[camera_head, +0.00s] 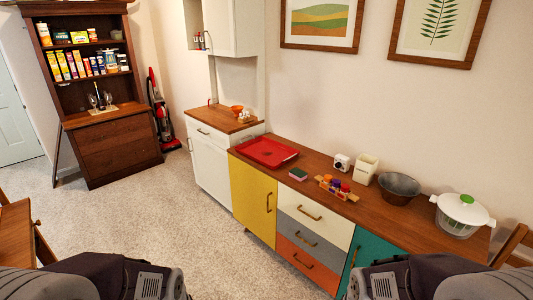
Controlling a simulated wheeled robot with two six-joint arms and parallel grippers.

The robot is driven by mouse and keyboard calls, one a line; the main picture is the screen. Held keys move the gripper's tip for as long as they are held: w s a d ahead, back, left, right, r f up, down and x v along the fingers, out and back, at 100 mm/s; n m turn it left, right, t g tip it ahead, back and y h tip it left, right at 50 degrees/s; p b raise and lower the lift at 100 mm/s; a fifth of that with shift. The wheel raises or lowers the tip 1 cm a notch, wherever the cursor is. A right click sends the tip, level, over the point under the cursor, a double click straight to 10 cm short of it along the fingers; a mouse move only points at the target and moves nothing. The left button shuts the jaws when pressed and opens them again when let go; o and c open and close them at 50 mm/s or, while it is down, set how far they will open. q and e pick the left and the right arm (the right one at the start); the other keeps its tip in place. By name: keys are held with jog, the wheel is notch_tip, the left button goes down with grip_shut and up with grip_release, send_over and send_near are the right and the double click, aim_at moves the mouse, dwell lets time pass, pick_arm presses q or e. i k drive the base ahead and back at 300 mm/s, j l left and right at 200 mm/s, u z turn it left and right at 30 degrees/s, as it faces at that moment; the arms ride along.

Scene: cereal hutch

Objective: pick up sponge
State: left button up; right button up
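The sponge (298,174) is a small block with a green top and a pinkish lower side. It lies on the wooden top of the sideboard (310,157), between a red tray and a small spice rack. Parts of my two arms show at the bottom left and bottom right of the head view. Neither gripper's fingers can be seen. Nothing of mine is near the sponge.
On the sideboard are a red tray (268,151), a rack of jars (337,188), a white box (366,169), a dark bowl (399,188) and a salad spinner (461,214). Carpet (170,225) lies open at left. A wooden hutch (110,150) stands far left.

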aim_at(295, 172)
jog(key=i+j+z, duration=0.35)
jog(key=i, duration=0.65)
jog(key=i+j+z, duration=0.3)
jog(key=i+j, duration=0.35)
jog(key=i, duration=0.3)
jog(key=i+j+z, duration=0.35)
jog(key=i+j, duration=0.45)
